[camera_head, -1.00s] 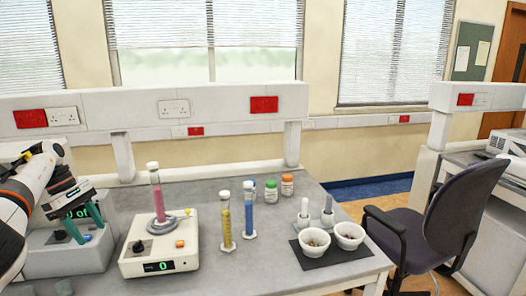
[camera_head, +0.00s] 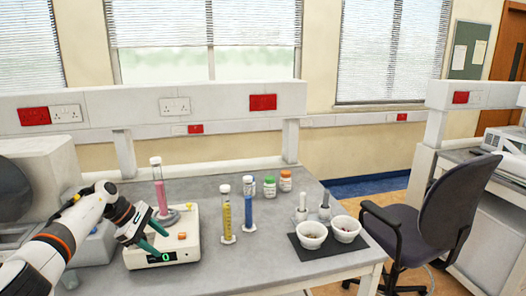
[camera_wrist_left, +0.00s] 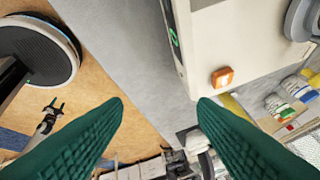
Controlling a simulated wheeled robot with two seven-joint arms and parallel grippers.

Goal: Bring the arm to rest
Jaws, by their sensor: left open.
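My left gripper (camera_head: 164,244) has its green fingers apart and empty. In the head view it is in front of the white stirrer with a green display (camera_head: 166,258), overlapping its front left; I cannot tell whether they touch. In the left wrist view the open fingers (camera_wrist_left: 161,100) have nothing between them, and the stirrer's white body (camera_wrist_left: 240,40) with its orange button (camera_wrist_left: 222,77) lies beyond them. A small gripper-like part with dark green tips (camera_wrist_left: 48,116), probably my right one, shows low at the left, too small to judge.
A pink cylinder (camera_head: 159,190) stands on the stirrer. Yellow (camera_head: 227,215) and blue (camera_head: 248,212) cylinders stand to its right, with capped bottles (camera_head: 270,187) behind. Two white bowls (camera_head: 311,235) sit on a dark mat (camera_head: 305,254). A chair (camera_head: 440,210) stands right of the bench.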

